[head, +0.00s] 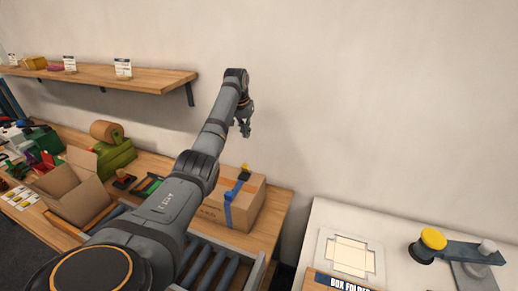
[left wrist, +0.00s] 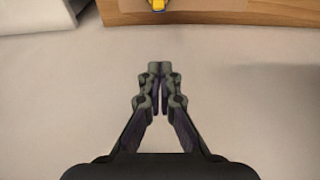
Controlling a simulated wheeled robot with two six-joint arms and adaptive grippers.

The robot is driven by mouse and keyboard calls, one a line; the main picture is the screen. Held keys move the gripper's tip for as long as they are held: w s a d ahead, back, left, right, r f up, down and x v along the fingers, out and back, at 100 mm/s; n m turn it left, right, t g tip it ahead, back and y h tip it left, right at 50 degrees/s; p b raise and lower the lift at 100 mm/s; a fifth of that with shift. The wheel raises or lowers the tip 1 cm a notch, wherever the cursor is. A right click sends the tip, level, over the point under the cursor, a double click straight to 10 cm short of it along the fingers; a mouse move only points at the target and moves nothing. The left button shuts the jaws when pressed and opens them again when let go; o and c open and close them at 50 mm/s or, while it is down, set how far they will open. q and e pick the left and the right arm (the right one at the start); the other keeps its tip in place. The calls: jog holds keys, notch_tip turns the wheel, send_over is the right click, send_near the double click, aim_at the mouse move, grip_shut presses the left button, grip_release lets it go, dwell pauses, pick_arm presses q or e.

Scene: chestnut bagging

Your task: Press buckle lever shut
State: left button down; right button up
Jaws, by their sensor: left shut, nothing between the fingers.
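A closed cardboard box (head: 214,208) stands on the wooden table in the head view. A blue strap (head: 228,208) runs over it. On its top is a dark buckle (head: 243,176) with a small yellow lever (head: 245,167), which looks raised. My left gripper (head: 246,131) is shut and empty, pointing down and well above the buckle, apart from it. In the left wrist view my left gripper (left wrist: 160,72) shows its fingertips together; a yellow part (left wrist: 158,5), likely the lever, is cut off at the top edge. My right gripper is not in view.
An open carton (head: 72,190), green bags (head: 116,156) and a brown roll (head: 106,131) stand left on the table. A wall shelf (head: 150,78) is behind my left arm. A white table (head: 315,215) with a box folder (head: 350,258) is at right. The wall is close behind.

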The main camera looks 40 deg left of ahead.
pick_arm(q)
jog(key=shift+w, duration=0.25)
jog(key=shift+s+r, duration=0.15)
jog(key=shift+s, duration=0.05)
jog(key=p, duration=0.3)
send_over(246, 168)
jog(key=w+a, duration=0.3)
jog(key=w, duration=0.2)
jog(key=s+d+f+x, duration=0.1)
jog(key=s+x, duration=0.1)
jog(key=x, duration=0.8)
jog(key=s+p, duration=0.2)
jog(key=shift+s+d+f, duration=0.15)
jog(key=shift+s+d, duration=0.1)
jog(key=shift+d, duration=0.05)
jog(key=shift+s+d+f+p, duration=0.15)
jog(key=shift+s+f+p, duration=0.1)
jog(key=shift+p, duration=0.2)
jog(key=shift+f, duration=0.1)
